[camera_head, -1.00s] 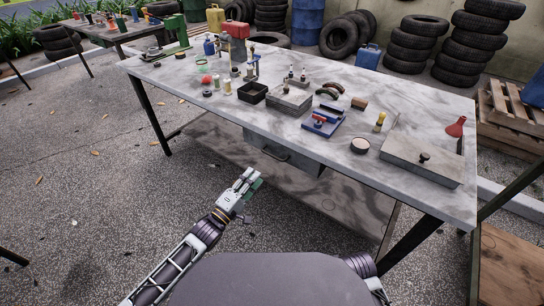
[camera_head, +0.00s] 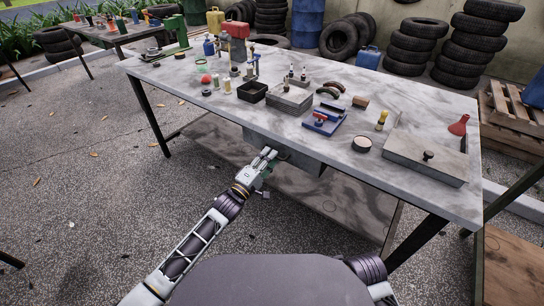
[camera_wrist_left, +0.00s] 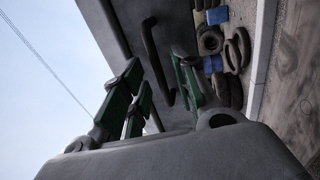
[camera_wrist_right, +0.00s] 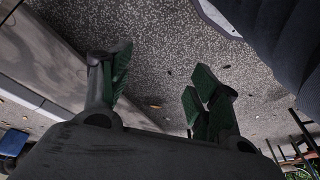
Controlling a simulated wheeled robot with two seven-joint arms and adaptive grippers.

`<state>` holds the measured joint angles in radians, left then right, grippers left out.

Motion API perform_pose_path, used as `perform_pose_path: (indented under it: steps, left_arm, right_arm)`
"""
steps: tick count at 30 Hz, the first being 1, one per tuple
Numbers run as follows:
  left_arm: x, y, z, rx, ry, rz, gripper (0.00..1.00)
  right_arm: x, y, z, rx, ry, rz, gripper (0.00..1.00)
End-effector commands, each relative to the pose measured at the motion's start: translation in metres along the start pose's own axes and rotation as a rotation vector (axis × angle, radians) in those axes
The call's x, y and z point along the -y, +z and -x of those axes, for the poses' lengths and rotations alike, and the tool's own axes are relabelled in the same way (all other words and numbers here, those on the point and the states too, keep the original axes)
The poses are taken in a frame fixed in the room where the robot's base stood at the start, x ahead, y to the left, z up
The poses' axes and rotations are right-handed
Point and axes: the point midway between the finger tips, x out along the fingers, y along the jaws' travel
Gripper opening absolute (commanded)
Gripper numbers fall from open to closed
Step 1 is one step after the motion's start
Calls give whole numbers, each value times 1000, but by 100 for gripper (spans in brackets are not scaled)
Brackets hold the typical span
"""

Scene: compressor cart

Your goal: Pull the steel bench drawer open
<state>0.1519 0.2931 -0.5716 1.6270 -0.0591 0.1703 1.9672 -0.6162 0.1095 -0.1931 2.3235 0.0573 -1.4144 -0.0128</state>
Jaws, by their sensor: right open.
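The steel drawer (camera_head: 300,160) hangs under the front edge of the marble-topped bench (camera_head: 330,142) and appears shut. Its dark curved handle shows in the left wrist view (camera_wrist_left: 158,62), lying between the finger pads of my left gripper. My left gripper (camera_head: 266,160) is at the drawer front in the head view and covers most of the handle there. In the left wrist view its green-padded fingers (camera_wrist_left: 165,88) are spread apart, with gaps beside the handle. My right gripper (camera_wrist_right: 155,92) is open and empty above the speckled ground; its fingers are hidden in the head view.
On the bench stand a black tray (camera_head: 252,93), a blue fixture (camera_head: 323,124) and a flat grey box with a knob (camera_head: 425,160). A lower shelf (camera_head: 340,200) lies below the drawer.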

Motion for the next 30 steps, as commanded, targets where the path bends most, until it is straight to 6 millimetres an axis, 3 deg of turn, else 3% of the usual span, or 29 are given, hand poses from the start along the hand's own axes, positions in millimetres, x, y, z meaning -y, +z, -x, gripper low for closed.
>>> perform_pose_path:
  steps: [9, 20, 27, 30]
  left_arm:
    - [0, 0, -19, 0, -1, 0, 30]
    - [0, 0, -21, 0, -1, 0, 30]
    - [0, 0, -21, 0, -1, 0, 0]
    - [0, 0, -21, 0, -1, 0, 0]
  right_arm:
    - [1, -7, 9, -25, -2, 4, 62]
    - [1, -7, 10, -25, -3, 4, 62]
    - [1, -6, 10, -24, -3, 4, 62]
    - [1, -6, 9, -23, -3, 4, 62]
